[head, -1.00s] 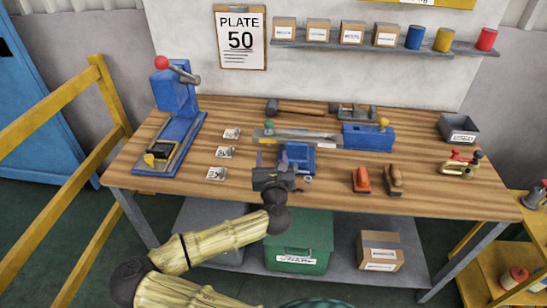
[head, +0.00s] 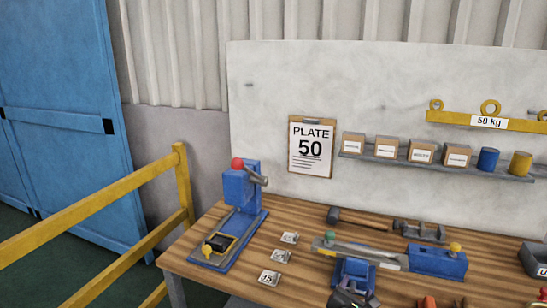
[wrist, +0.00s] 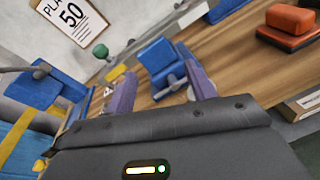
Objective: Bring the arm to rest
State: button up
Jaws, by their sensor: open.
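My gripper shows in the wrist view (wrist: 160,70) with its two purple fingers apart and nothing between them. In the head view only its dark upper part (head: 350,298) shows at the bottom edge, in front of a blue vise-like fixture (head: 353,272) on the bench. The fixture also shows beyond the fingers in the wrist view (wrist: 162,65). I cannot tell the exact gap between gripper and fixture. The rest of my arm is out of the head view.
The wooden bench (head: 225,262) holds a blue press (head: 240,195), small numbered plates (head: 270,278), a hammer (head: 360,218) and a blue block (head: 437,262). A yellow rail (head: 90,215) stands at the left. A "PLATE 50" clipboard (head: 311,147) hangs behind. An orange-red block (wrist: 290,25) lies at right.

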jog(key=s+d+f+m+g+y+p, duration=0.1)
jog(key=s+f+m+g, duration=0.35)
jog(key=m, duration=0.35)
jog(key=s+d+f+m+g, duration=0.2)
jog(key=s+f+m+g, duration=0.3)
jog(key=m, duration=0.3)
jog(key=s+a+r+m+g+y+p, duration=0.1)
jog(key=s+a+r+m+y, duration=0.2)
jog(key=s+a+r+m, duration=0.2)
jog(key=s+a+r+m+g+y+p, duration=0.1)
jog(key=s+a+r+m+y, duration=0.2)
jog(key=r, duration=0.9)
jog(key=s+a+m, duration=0.2)
jog(key=a, duration=0.1)
jog(key=shift+s+r, duration=0.15)
jog(key=shift+a, duration=0.15)
jog(key=shift+c, duration=0.4)
